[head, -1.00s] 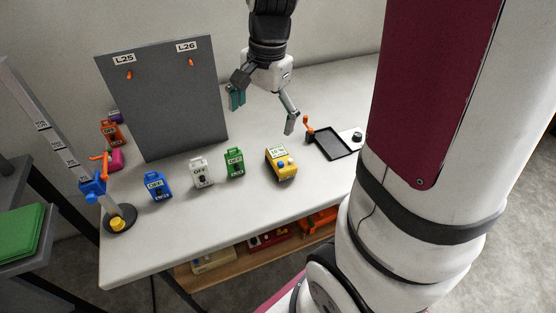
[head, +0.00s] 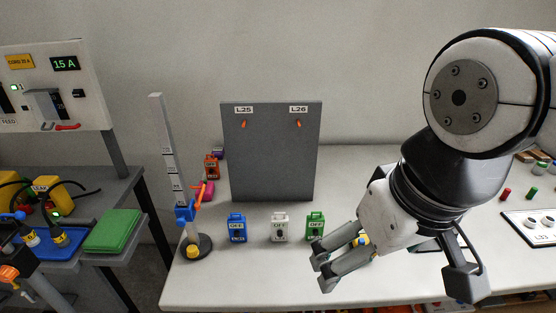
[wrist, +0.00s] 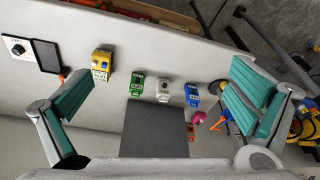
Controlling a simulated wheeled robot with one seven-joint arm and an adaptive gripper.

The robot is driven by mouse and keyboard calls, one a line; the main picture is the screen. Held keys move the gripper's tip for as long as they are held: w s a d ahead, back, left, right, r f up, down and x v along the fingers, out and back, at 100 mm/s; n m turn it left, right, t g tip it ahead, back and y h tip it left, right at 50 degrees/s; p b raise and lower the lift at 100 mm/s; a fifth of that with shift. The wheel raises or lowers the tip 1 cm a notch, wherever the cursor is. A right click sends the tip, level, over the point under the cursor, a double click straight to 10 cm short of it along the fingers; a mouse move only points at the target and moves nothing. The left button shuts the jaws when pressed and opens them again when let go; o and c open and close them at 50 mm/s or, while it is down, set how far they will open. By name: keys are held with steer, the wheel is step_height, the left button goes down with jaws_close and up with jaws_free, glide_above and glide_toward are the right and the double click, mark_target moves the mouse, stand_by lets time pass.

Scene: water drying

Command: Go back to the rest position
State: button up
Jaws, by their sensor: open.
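My gripper (head: 398,270) is open and empty, raised above the right part of the white table in the head view. Its two fingers with teal pads also show in the wrist view (wrist: 158,100), spread wide with nothing between the pads. The arm is folded at the right of the head view. The gripper partly hides a yellow box (head: 362,240), which shows fully in the wrist view (wrist: 102,63).
Blue (head: 237,228), white (head: 280,228) and green (head: 315,225) boxes stand in a row before a grey panel (head: 270,160). A post with a blue clamp (head: 186,212) stands left. A white board (head: 530,232) lies at the right. The table's front left is clear.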

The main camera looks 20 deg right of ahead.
step_height(320, 180, up, 6)
steer(key=t+p, duration=0.1)
steer(key=p, duration=0.4)
steer(key=shift+r, duration=0.2)
stand_by(1.3)
